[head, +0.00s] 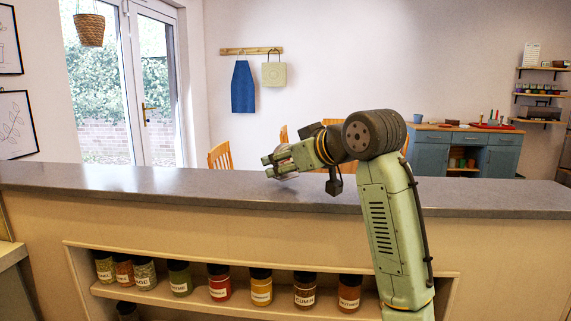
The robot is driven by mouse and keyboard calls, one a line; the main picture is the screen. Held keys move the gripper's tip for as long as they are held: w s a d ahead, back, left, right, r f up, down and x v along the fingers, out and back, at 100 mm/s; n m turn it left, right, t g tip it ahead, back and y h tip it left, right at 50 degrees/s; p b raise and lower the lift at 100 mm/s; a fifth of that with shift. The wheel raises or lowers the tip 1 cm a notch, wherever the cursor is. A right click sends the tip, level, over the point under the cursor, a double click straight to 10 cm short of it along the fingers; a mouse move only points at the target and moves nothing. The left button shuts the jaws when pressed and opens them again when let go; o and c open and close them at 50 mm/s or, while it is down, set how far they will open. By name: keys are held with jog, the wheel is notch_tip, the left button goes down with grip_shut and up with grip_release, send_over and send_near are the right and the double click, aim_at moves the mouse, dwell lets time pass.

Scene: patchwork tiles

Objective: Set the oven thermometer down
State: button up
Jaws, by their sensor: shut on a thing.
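My gripper (268,166) is at the end of my green arm, pointing left, low over the grey countertop (130,182). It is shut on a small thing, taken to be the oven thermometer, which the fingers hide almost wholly. I cannot make out its face or its tilt. Whether it touches the countertop cannot be told from this view.
The countertop is bare to the left and right of my arm. Below it, an open shelf (200,300) holds several labelled spice jars (219,283). Wooden chairs (220,157) and a blue cabinet (433,152) stand behind the counter.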

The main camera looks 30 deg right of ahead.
jog(key=shift+f, duration=0.85)
jog(key=o, duration=1.2)
jog(key=shift+c, duration=0.2)
jog(key=shift+s+r, duration=0.1)
jog(key=shift+r, duration=0.1)
jog(key=b+v, duration=0.2)
jog(key=v, duration=0.9)
jog(key=shift+s+r, duration=0.1)
jog(key=shift+s, duration=0.3)
